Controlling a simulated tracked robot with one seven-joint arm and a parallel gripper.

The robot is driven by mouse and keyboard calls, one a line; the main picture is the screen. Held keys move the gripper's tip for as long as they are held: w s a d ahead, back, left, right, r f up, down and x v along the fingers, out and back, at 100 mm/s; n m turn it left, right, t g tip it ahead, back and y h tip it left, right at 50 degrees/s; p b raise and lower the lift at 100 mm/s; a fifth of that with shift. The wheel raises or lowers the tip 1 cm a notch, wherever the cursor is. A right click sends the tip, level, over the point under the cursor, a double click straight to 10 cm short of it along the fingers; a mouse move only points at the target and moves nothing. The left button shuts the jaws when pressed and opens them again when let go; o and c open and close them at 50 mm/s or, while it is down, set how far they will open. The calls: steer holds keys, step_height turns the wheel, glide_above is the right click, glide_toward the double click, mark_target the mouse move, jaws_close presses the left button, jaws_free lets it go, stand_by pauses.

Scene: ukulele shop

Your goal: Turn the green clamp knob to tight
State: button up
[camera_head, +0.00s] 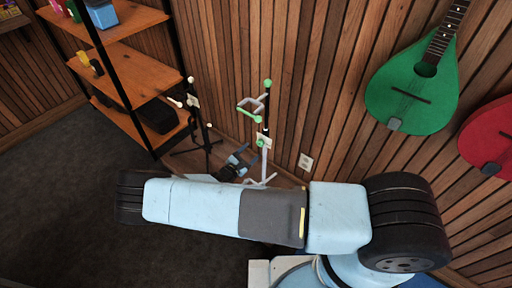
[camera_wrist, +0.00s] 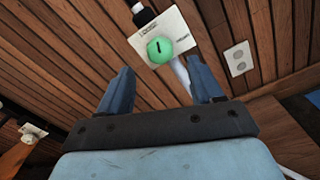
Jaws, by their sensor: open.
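The green clamp knob (camera_wrist: 160,51) is round with a short dark mark on its face. It sits on a pale plate (camera_wrist: 173,27) with small lettering, too small to read surely, on a stand with a white lower pole. In the head view the knob (camera_head: 260,143) is on the stand with green tips (camera_head: 266,113), before the wood wall. My gripper (camera_wrist: 161,72) is open and empty, its two blue fingers apart on either side of the knob's line of view, with the knob beyond them. In the head view my gripper (camera_head: 236,163) is low, left of the knob, partly hidden by my arm.
A second stand with pale tips (camera_head: 207,140) is close on the left. An orange shelf (camera_head: 125,72) stands further left. A wall outlet (camera_head: 305,161) is right of the knob. Green (camera_head: 412,90) and red (camera_head: 490,140) instruments hang on the right wall. Dark floor is clear at left.

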steer(key=v, duration=0.6)
steer(key=shift+s+a, duration=0.1)
